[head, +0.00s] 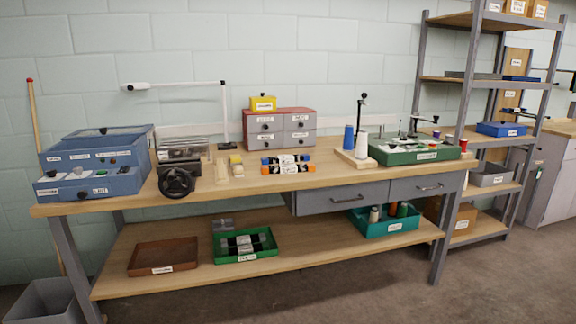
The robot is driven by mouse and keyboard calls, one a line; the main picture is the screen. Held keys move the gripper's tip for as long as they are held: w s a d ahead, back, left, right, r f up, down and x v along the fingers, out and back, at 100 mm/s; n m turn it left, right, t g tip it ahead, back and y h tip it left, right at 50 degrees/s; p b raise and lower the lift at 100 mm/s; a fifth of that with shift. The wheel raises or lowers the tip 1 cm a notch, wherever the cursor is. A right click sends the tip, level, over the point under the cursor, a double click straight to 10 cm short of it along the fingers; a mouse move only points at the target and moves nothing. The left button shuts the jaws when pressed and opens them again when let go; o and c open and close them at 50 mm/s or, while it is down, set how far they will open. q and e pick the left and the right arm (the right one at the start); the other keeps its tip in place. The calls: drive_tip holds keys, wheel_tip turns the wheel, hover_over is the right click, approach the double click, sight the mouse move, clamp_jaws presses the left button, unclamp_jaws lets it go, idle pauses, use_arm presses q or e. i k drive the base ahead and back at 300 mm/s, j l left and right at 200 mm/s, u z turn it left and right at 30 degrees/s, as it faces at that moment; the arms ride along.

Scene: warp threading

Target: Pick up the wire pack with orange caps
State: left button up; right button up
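The wire pack with orange caps (288,169) lies on the wooden workbench top, near the middle of its front half. It is dark with a white label, and an orange cap shows at each end. A similar pack with blue caps (286,159) lies just behind it, very close; I cannot tell if they touch. Neither of my grippers is in view.
The workbench (340,176) holds a blue drawer box (95,160), a black handwheel device (178,180), a grey-and-red drawer unit (280,127) and a green tray (415,155). A shelf rack (472,100) stands right. Floor in front is clear; a grey bin (45,302) stands front left.

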sight(293, 168)
drive_tip(key=i+l+u, duration=0.15)
drive_tip(key=i, duration=0.85)
